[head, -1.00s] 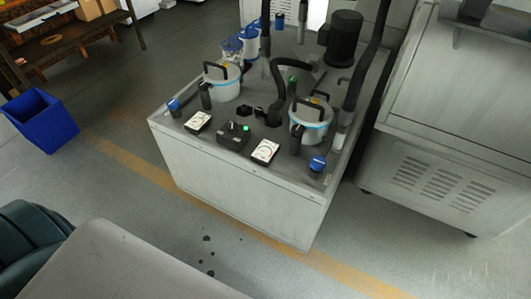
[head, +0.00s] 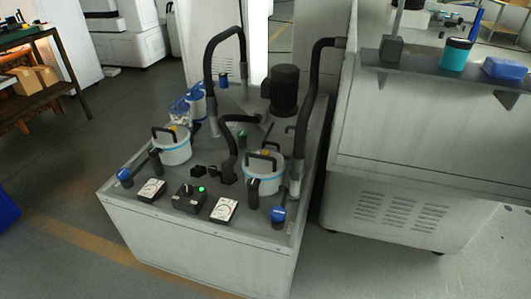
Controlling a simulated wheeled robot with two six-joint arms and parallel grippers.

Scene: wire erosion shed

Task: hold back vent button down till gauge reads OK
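Two white filter canisters with blue bands and black handles stand on a grey cabinet top: a left canister (head: 172,150) and a right canister (head: 262,176). Each lid has a small yellow part on top, the left one (head: 173,128) and the right one (head: 263,151); which is the back vent button I cannot tell. Two white dial gauges, a left gauge (head: 151,189) and a right gauge (head: 224,209), lie along the front edge; their readings are too small to read. Between them is a black box (head: 190,199) with a lit green spot. Neither gripper is in view.
Blue-knobbed valves stand at the left front (head: 125,176) and right front (head: 278,213). Black hoses (head: 316,95) and a black motor (head: 284,90) rise behind. A large grey machine (head: 400,160) stands close on the right. Open floor lies left of the cabinet (head: 200,245).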

